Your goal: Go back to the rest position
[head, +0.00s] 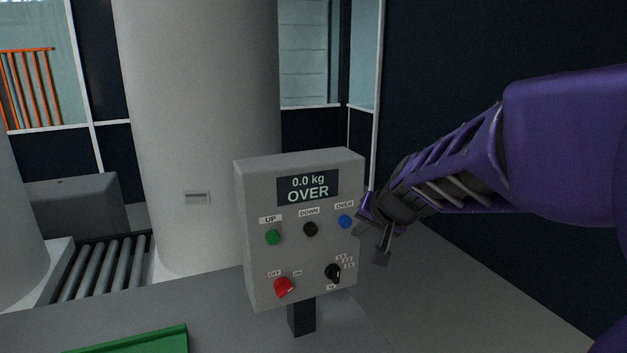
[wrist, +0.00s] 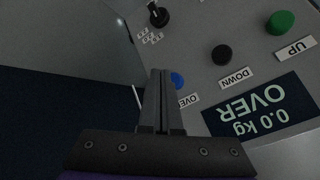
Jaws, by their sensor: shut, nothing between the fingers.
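My gripper (head: 370,232) is at the right side of the grey control box (head: 300,247), near its blue OVER button (head: 345,221). In the wrist view my gripper (wrist: 159,76) has its fingers together and empty, in front of the box face. The blue button (wrist: 177,80) shows partly behind the fingers; I cannot tell whether they touch it. The display (head: 307,188) reads 0.0 kg OVER. The box also has a green UP button (head: 272,237), a black DOWN button (head: 310,229), a red OFF/ON knob (head: 284,287) and a black selector knob (head: 333,273).
The box stands on a short dark post (head: 302,317). A large pale column (head: 200,120) rises behind it. A roller conveyor (head: 103,267) and a green object (head: 135,343) lie to the left. The floor right of the box looks clear, below a dark wall (head: 440,70).

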